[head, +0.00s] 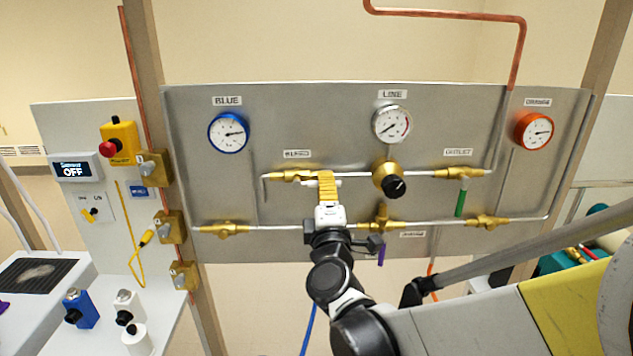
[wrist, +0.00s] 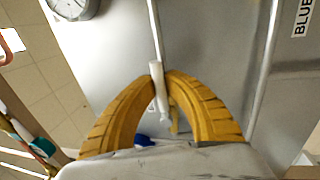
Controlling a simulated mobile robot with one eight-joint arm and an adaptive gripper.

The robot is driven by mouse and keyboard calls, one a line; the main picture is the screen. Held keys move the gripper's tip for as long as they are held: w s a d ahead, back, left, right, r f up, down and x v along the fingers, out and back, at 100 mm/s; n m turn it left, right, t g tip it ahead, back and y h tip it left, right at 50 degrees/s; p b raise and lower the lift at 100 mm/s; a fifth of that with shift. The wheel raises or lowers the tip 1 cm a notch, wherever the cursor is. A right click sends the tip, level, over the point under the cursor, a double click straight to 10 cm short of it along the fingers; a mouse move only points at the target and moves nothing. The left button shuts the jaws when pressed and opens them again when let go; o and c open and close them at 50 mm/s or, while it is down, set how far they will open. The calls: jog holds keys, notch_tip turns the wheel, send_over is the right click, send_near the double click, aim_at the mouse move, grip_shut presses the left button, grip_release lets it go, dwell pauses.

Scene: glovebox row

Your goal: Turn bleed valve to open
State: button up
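The brass bleed valve (head: 290,176) sits on the upper left pipe, under a small label (head: 297,154) that seems to read BLEED. My gripper (head: 326,174) is at the panel just right of the valve body, with its yellow fingers covering part of the pipe. In the wrist view my gripper (wrist: 161,77) has its two curved fingertips close together, with a slim pale handle (wrist: 158,92) between them. The fingertips appear to touch it on both sides. Its lower end extends between the fingers. The valve body is mostly hidden there.
A brass regulator with a black knob (head: 391,180) is right of my gripper. The outlet valve's green handle (head: 460,203) hangs further right. A lower pipe carries brass valves (head: 226,229), and a purple handle (head: 381,255) is near my wrist. The blue gauge (head: 229,132) is above left.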

jog(key=o, duration=0.4)
jog(key=shift+s, duration=0.1)
jog(key=shift+c, duration=0.2)
jog(key=s+f, duration=0.2)
jog(key=s, duration=0.9)
jog(key=shift+s+a+f, duration=0.15)
jog(key=shift+s+a, duration=0.05)
jog(key=shift+s, duration=0.15)
